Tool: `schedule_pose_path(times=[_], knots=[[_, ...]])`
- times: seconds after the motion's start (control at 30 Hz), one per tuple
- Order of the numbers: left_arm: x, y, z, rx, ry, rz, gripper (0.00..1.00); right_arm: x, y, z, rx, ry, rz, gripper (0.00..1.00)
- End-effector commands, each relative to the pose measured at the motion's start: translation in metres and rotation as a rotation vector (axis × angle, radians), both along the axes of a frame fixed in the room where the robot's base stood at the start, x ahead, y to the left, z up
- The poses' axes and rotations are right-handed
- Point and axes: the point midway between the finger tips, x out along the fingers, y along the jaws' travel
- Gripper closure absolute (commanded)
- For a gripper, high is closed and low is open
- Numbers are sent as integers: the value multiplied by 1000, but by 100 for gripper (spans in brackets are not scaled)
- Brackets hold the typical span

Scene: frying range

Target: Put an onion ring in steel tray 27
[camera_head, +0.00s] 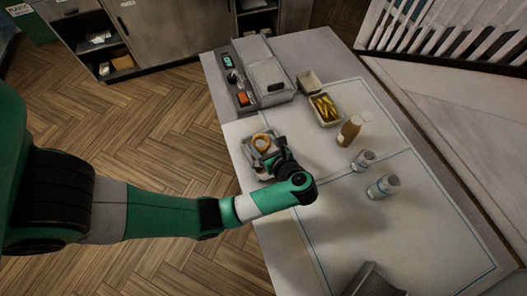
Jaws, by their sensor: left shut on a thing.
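My left arm reaches in from the left, and its gripper (270,153) is low over the left edge of the table. It is shut on a golden onion ring (262,141), which shows just beyond the fingers. A grey steel tray (249,156) lies around and under the ring and the gripper; the arm hides part of it. I cannot read a number on it, nor tell whether the ring touches it. My right gripper is not in view.
A fryer-like unit (268,76) stands at the table's far left. A carton of yellow fries (325,109), an amber bottle (349,130) and two small jars (383,186) stand right of the gripper. A grey object (374,281) is at the bottom. The table's middle front is clear.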

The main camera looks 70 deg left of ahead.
Motion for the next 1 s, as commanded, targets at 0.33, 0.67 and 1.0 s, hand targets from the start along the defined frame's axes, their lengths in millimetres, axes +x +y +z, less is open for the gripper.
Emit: schedule_pose_path(times=[0.33,0.67,1.0], knots=[[5,12,-16,0,2,0,56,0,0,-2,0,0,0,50],[6,14,-48,-1,-1,-1,56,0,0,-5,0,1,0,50],[6,14,-49,-1,-1,-1,12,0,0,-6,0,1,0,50]])
